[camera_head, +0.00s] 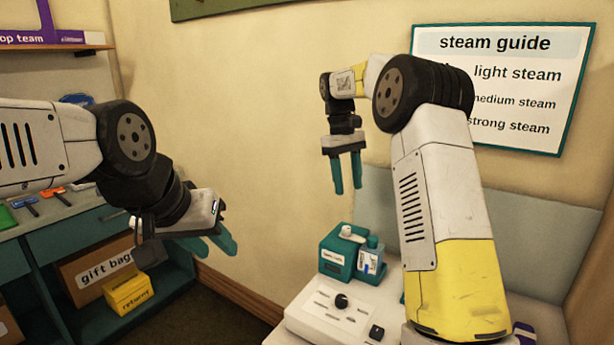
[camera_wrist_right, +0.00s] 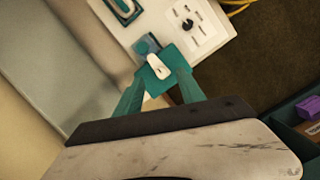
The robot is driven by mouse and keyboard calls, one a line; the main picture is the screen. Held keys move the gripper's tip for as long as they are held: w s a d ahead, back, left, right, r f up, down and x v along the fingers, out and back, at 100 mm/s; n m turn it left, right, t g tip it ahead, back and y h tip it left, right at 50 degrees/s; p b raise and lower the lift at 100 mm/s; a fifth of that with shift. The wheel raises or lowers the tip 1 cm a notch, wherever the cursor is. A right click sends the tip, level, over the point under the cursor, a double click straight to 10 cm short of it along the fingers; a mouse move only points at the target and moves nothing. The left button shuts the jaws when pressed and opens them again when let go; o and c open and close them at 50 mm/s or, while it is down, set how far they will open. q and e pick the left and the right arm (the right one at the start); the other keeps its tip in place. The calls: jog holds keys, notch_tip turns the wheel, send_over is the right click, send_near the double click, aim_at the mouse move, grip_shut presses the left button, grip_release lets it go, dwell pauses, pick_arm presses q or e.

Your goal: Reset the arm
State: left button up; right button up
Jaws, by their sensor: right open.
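My right gripper (camera_head: 347,174) hangs in the air in the middle of the head view, fingers pointing down. Its teal fingers are apart with nothing between them. In the right wrist view the gripper (camera_wrist_right: 160,95) shows its two fingers spread, with a teal holder (camera_wrist_right: 160,82) and its white-topped item seen below. My left gripper (camera_head: 222,243) is at the left of the head view, tilted down to the right. Its teal fingers look a little apart and empty.
A steam guide sign (camera_head: 500,85) hangs on the wall. At left, a shelf holds a gift bag box (camera_head: 100,268) and a yellow box (camera_head: 128,293).

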jog(key=s+d+r+m+t+y, duration=0.1)
jog(key=s+d+r+t, duration=0.1)
jog(key=s+r, duration=0.5)
jog(key=s+f+m+t+y, duration=0.1)
jog(key=s+f+m+t, duration=0.1)
jog(key=s, duration=0.9)
jog(key=s+f+m+t+y, duration=0.1)
jog(key=s+f+m+t, duration=0.1)
jog(key=s, duration=1)
jog(key=shift+s+f+m+t+y, duration=0.2)
jog(key=shift+f+m+t+y, duration=0.15)
jog(key=shift+f+t, duration=0.5)
jog(key=shift+a+r, duration=0.1)
jog(key=shift+r, duration=0.1)
jog(key=shift+c, duration=1.1)
